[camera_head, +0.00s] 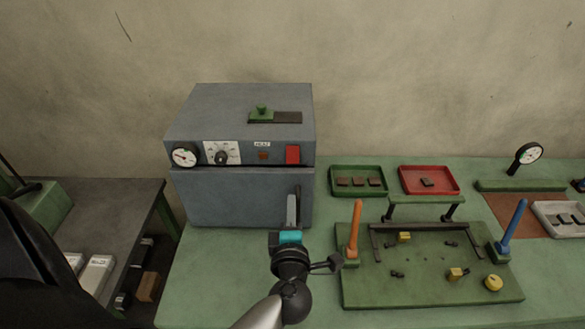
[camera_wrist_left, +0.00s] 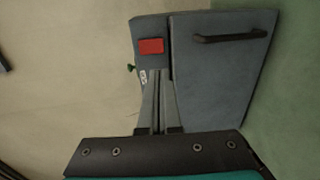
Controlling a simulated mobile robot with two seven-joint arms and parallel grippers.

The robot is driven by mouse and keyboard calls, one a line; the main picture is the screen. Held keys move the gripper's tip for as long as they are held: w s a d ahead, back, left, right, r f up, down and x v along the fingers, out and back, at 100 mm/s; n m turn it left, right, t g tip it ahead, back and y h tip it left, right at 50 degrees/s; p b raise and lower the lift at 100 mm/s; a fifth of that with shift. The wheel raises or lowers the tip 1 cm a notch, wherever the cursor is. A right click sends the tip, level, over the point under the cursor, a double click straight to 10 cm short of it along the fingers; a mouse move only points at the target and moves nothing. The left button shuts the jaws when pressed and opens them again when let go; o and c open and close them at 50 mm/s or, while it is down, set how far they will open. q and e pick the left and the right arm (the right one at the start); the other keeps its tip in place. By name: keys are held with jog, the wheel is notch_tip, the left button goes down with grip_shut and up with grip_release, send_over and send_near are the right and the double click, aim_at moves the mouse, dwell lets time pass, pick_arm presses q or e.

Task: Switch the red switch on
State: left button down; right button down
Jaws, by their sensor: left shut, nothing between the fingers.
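The red switch (camera_head: 293,154) is a red rectangular block at the right end of the front panel of a grey oven-like box (camera_head: 240,195). It also shows in the left wrist view (camera_wrist_left: 151,46), just beyond the fingertips. My left gripper (camera_head: 291,200) is shut and empty, in front of the box's door and below the switch in the head view. Its closed fingers (camera_wrist_left: 160,74) point toward the panel in the left wrist view, and I see no contact with the switch. Whether the switch is on or off is hard to tell. My right gripper is not in view.
The panel also has a gauge (camera_head: 185,155) and a dial (camera_head: 222,157). A dark door handle (camera_wrist_left: 230,37) stands out near my left gripper. A green fixture board (camera_head: 420,285) with orange and blue upright handles lies right. Green and red trays (camera_head: 429,191) stand behind it.

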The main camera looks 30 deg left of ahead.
aim_at(293, 161)
pick_arm(q)
jog(key=x, duration=1.4)
jog(key=shift+r+b, duration=0.1)
jog(key=shift+b, duration=0.3)
